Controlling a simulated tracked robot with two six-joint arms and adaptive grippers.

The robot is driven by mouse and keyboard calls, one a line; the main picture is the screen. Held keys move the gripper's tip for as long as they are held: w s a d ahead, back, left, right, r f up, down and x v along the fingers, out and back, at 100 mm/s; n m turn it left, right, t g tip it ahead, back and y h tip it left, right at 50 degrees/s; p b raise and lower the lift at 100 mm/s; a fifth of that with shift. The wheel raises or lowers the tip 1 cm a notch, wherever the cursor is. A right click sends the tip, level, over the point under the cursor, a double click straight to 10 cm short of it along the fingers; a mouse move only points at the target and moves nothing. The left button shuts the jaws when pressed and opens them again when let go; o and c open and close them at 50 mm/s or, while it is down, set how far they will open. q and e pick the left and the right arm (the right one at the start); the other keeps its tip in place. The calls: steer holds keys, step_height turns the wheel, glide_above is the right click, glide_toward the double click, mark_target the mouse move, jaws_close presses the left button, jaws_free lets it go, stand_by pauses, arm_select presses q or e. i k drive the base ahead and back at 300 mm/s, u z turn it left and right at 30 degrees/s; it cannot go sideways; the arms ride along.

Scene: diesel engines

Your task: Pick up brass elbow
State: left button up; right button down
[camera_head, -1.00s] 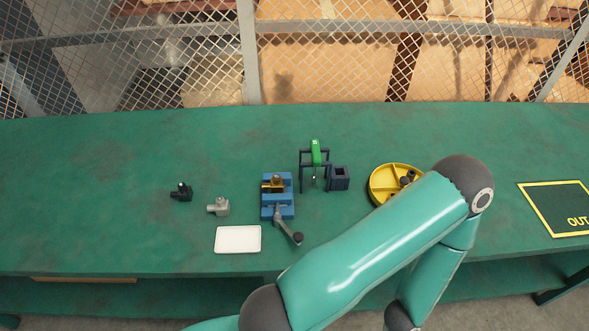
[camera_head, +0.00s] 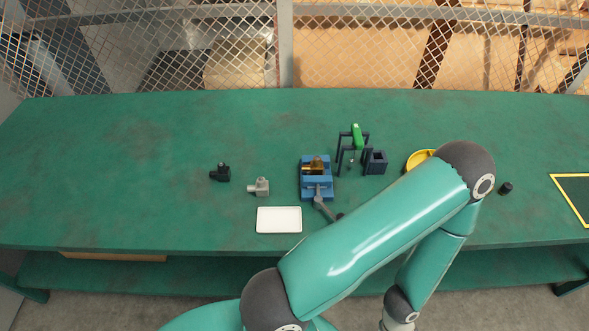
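The brass elbow (camera_head: 315,168) is a small gold-brown piece in the jaws of a blue vise (camera_head: 318,183) on the green bench. The vise's grey handle points toward the front edge and partly passes behind my arm. One of my teal arms crosses the lower right of the head view, bent at a dark elbow joint. Its forearm runs down to the bottom edge, and its gripper is out of the frame. My other gripper does not show either. Nothing of mine is touching the brass elbow.
Left of the vise lie a black fitting (camera_head: 221,173), a grey fitting (camera_head: 260,187) and a white tray (camera_head: 279,220). Right of it stand a green-topped frame (camera_head: 357,137), a dark box (camera_head: 376,162) and a yellow round tray (camera_head: 418,158), partly hidden. A black piece (camera_head: 506,188) lies right of my arm.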

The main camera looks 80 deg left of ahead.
mark_target(315, 167)
steer(key=k, duration=1.25)
steer(key=u, duration=0.45)
steer(key=i, duration=0.45)
steer(key=u, duration=0.2)
